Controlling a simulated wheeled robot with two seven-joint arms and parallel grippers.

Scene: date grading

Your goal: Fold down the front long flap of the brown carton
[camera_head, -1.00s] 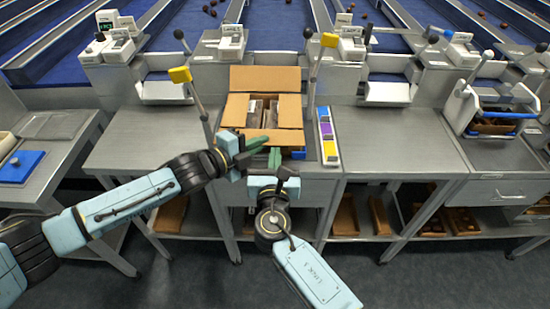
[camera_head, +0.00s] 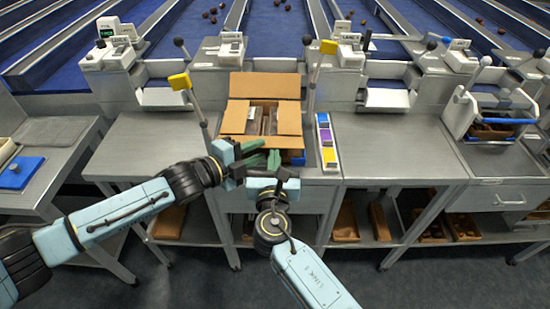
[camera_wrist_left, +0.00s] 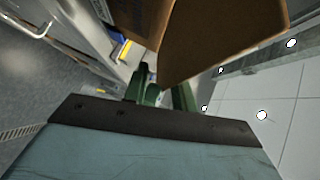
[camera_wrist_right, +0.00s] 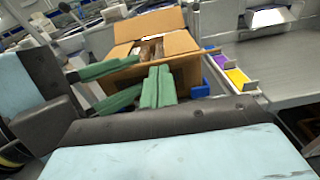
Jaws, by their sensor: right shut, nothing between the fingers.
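The brown carton (camera_head: 237,119) stands open on the bench, with packed contents showing inside. My right gripper (camera_head: 274,160) is shut and empty just in front of the flap, beside the left fingers. Whether any finger touches the flap is unclear. Brown cardboard fills the top of the left wrist view (camera_wrist_left: 215,40).
A strip of blue, purple and yellow blocks (camera_head: 326,142) lies right of the carton. The bench is clear to the left (camera_head: 150,140) and right (camera_head: 395,145). Lower shelves hold brown boxes.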

